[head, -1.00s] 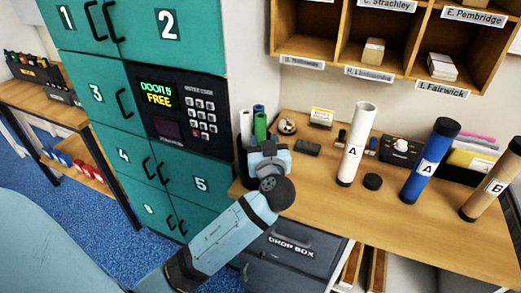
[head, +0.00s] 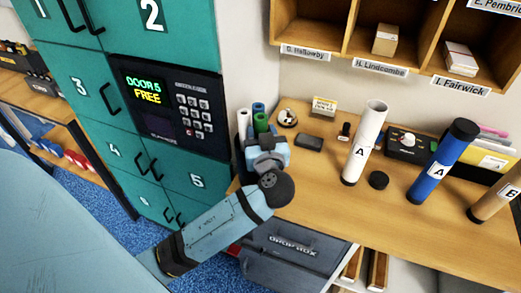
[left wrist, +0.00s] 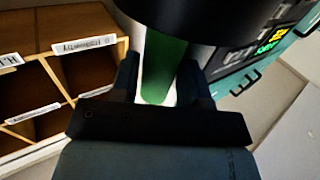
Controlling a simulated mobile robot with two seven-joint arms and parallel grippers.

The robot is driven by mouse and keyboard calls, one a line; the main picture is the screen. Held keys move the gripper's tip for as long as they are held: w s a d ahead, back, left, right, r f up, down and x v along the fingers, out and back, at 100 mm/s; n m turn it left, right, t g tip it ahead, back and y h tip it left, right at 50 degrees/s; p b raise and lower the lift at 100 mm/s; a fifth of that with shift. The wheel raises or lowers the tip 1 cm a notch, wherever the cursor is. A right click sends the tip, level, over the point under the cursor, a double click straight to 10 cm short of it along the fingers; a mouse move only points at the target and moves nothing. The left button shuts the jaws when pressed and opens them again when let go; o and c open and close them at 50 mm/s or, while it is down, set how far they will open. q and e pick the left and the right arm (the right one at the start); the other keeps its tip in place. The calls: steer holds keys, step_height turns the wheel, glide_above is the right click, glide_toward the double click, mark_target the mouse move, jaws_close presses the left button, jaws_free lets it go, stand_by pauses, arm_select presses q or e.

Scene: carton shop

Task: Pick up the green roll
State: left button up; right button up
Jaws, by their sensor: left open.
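The green roll (head: 261,123) stands upright among white and blue rolls in a dark holder (head: 240,160) at the left end of the counter. My left gripper (head: 263,146) is at the near side of the rolls and hides their lower parts. In the left wrist view the green roll (left wrist: 163,68) shows between the two open fingers of the left gripper (left wrist: 163,88). I cannot tell whether a finger touches the roll. My right gripper is not in view.
Teal lockers (head: 150,140) with a keypad panel stand left of the counter (head: 330,185). A white tube (head: 365,143) and a blue tube (head: 443,160) stand on it. A bell (head: 288,117) and a dark box (head: 309,142) sit close right of the rolls. Pigeonholes (head: 350,40) hang above.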

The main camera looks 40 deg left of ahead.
arm_select(q)
steer(key=shift+s+d, duration=0.1)
jaws_close()
steer(key=shift+r, duration=0.15)
